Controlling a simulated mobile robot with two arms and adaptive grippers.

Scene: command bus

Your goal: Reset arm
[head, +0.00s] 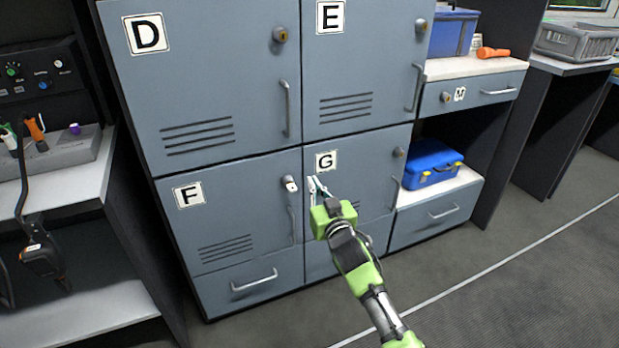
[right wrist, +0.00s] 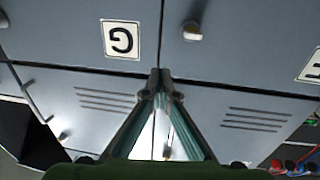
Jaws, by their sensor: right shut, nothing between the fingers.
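My right arm reaches in from the bottom of the head view. Its green right gripper (head: 315,186) is in front of the locker doors, near the edge between door F (head: 225,225) and door G (head: 360,175). In the right wrist view the fingertips of the right gripper (right wrist: 160,75) meet, with nothing between them. The wrist view is upside down and shows the G label (right wrist: 121,39) and a lock knob (right wrist: 192,32) beyond the fingers. I cannot tell whether the fingertips touch the doors. My left gripper is not in view.
Doors D (head: 210,85) and E (head: 360,65) are shut above. A blue case (head: 432,165) sits in an open shelf at the right. A desk with a corded handset (head: 42,255) stands at the left. The floor (head: 480,290) at the lower right is clear.

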